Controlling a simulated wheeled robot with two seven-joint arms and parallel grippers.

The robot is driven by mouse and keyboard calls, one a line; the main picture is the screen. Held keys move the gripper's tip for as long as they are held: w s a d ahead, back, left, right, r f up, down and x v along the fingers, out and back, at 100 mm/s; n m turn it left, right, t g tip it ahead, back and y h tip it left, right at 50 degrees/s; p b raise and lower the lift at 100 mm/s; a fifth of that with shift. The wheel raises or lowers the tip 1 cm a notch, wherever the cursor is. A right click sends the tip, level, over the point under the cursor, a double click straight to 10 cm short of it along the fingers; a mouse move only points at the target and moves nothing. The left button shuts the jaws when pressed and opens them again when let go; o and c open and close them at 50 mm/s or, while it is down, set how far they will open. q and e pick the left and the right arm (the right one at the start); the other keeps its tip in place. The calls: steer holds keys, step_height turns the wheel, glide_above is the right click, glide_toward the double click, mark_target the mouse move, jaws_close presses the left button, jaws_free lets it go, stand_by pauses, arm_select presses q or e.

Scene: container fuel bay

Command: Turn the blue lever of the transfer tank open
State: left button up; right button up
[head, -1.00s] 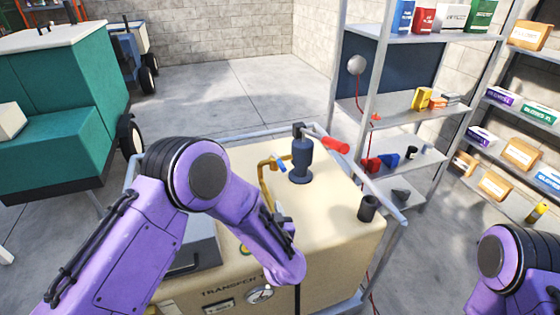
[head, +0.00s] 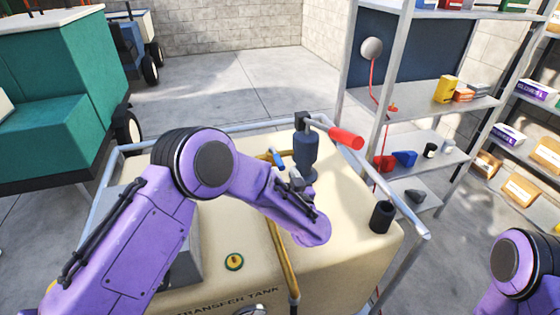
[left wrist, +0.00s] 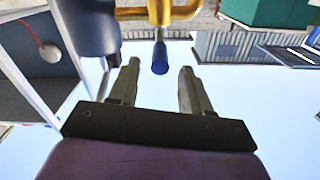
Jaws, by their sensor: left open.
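The cream transfer tank (head: 345,240) stands in front of me. Its small blue lever (head: 277,158) is on a yellow pipe beside the dark blue pump on the tank top. My left gripper (head: 297,180) is close to the lever, partly hidden by my own wrist. In the left wrist view the gripper (left wrist: 159,68) is open, and the blue lever (left wrist: 160,52) reaches toward the gap between its fingertips. The fingers look apart from the lever, with nothing held. My right gripper is out of view.
The dark blue pump (head: 306,152) with a red handle (head: 345,138) stands right beside the lever. A black cup-like fitting (head: 381,217) is on the tank's right corner. Grey rails edge the tank. Metal shelves (head: 430,95) stand to the right, a green machine (head: 60,90) to the left.

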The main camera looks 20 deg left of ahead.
mark_target(278, 159)
arm_select(q)
steer(key=p+x, duration=0.1)
steer(key=x, duration=0.4)
steer(key=shift+w+a, duration=0.2)
steer(key=shift+a, duration=0.05)
steer(key=shift+w+a, duration=0.15)
steer(key=shift+w, duration=0.1)
steer(key=shift+w+f, duration=0.1)
steer(key=shift+w, duration=0.2)
steer(key=shift+a, duration=0.1)
jaws_close()
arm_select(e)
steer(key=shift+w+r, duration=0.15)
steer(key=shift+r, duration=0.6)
